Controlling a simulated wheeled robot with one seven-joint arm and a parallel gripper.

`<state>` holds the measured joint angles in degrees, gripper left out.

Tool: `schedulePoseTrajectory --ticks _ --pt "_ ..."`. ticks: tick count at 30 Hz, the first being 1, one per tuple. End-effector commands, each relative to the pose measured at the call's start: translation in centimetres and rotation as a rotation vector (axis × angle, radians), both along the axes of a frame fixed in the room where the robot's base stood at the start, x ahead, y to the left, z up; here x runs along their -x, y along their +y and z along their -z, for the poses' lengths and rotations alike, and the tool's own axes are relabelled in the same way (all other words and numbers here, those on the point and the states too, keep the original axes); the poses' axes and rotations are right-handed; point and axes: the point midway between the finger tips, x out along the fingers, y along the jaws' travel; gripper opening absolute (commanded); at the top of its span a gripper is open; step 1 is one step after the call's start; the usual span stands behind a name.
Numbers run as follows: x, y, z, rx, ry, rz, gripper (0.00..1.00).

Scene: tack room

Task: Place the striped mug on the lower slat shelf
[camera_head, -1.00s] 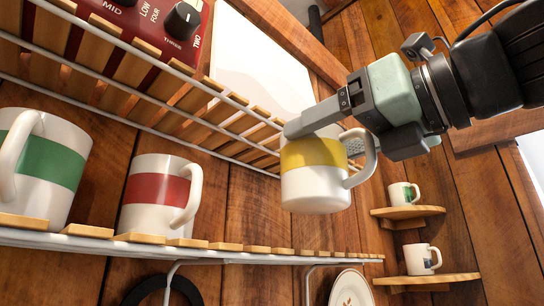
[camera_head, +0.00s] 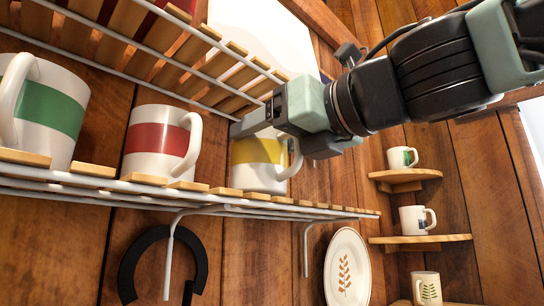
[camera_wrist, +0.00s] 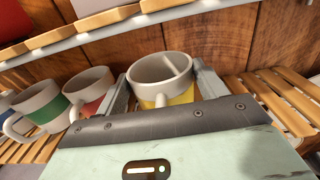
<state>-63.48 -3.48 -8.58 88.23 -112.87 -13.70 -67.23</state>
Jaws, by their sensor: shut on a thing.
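The striped mug, white with a yellow band (camera_head: 258,152), is at the lower slat shelf (camera_head: 225,198), right of the red-banded mug. It looks upright, with its base at the slat level; whether it touches the slats I cannot tell. My gripper (camera_head: 262,122) is shut on its upper part, coming from the upper right. The wrist view shows the mug (camera_wrist: 178,97) between my two fingers (camera_wrist: 160,92), with its handle toward my palm. A mug with a red band (camera_head: 158,148) and one with a green band (camera_head: 48,112) stand on the same shelf to the left.
An upper slat shelf (camera_head: 190,75) hangs close above, with a red box on it. Bare slats (camera_wrist: 285,100) lie right of the held mug in the wrist view. Small corner shelves (camera_head: 420,240) with mugs, a plate (camera_head: 347,268) and a horseshoe are beyond and below.

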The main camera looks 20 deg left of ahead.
Motion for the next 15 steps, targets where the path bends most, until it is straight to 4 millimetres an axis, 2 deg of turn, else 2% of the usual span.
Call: schedulePoseTrajectory --ticks 1,13,14,15 --pt "0.10 0.03 0.85 -0.002 -0.001 -0.002 0.39" --pt "0.04 -0.02 1.01 -0.001 0.000 0.000 0.39" --pt "0.04 0.01 1.09 0.000 0.001 -0.001 0.73" --pt "0.04 0.02 0.99 0.000 0.001 -0.001 0.84"
